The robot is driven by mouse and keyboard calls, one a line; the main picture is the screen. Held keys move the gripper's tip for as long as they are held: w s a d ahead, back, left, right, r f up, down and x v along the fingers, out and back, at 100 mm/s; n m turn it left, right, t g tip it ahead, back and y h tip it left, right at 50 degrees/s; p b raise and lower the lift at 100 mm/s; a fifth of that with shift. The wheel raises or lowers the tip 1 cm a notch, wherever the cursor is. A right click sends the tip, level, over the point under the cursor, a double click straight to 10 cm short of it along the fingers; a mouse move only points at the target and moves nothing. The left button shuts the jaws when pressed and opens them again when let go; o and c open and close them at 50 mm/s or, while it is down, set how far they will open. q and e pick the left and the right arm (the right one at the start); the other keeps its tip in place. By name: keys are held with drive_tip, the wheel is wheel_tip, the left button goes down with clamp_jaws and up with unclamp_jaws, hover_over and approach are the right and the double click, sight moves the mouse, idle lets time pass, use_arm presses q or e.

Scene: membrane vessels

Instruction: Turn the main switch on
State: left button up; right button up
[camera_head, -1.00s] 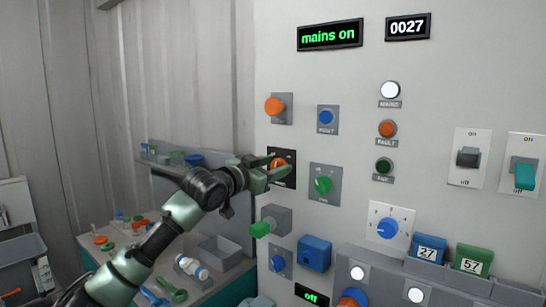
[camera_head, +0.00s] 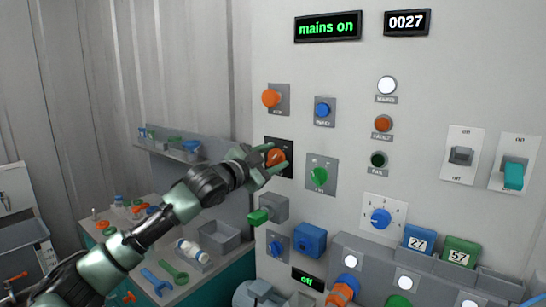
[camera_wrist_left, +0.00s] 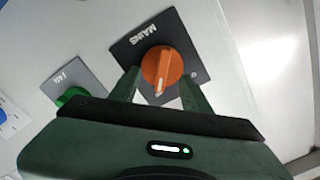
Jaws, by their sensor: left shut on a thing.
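The main switch (camera_head: 274,156) is an orange rotary knob on a black plate on the panel wall. In the left wrist view the knob (camera_wrist_left: 163,68) has a pale pointer mark, and its plate (camera_wrist_left: 136,47) reads MAINS. My left gripper (camera_head: 278,158) is shut on this knob, with one green finger on each side of it. The fingers also show in the left wrist view (camera_wrist_left: 160,82). The display (camera_head: 327,27) above reads "mains on" in green. My right gripper is not in view.
A green knob (camera_head: 319,177) sits close by at lower right, and an orange knob (camera_head: 272,98) sits above. A grey box with a green lever (camera_head: 259,216) juts out below. A bench (camera_head: 219,262) with loose parts stands at left.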

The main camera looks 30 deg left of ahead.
use_arm(q)
drive_tip(key=shift+f, duration=0.15)
drive_tip(key=o, duration=1.4)
drive_tip(key=shift+c, duration=0.2)
drive_tip(key=shift+s+a+b, duration=0.1)
drive_tip(key=shift+s+b, duration=0.25)
drive_tip(key=shift+s, duration=0.05)
drive_tip(key=s+b, duration=0.3)
drive_tip(key=s, duration=0.4)
drive_tip(key=shift+a+b, duration=0.2)
drive_tip(key=shift+b, duration=0.2)
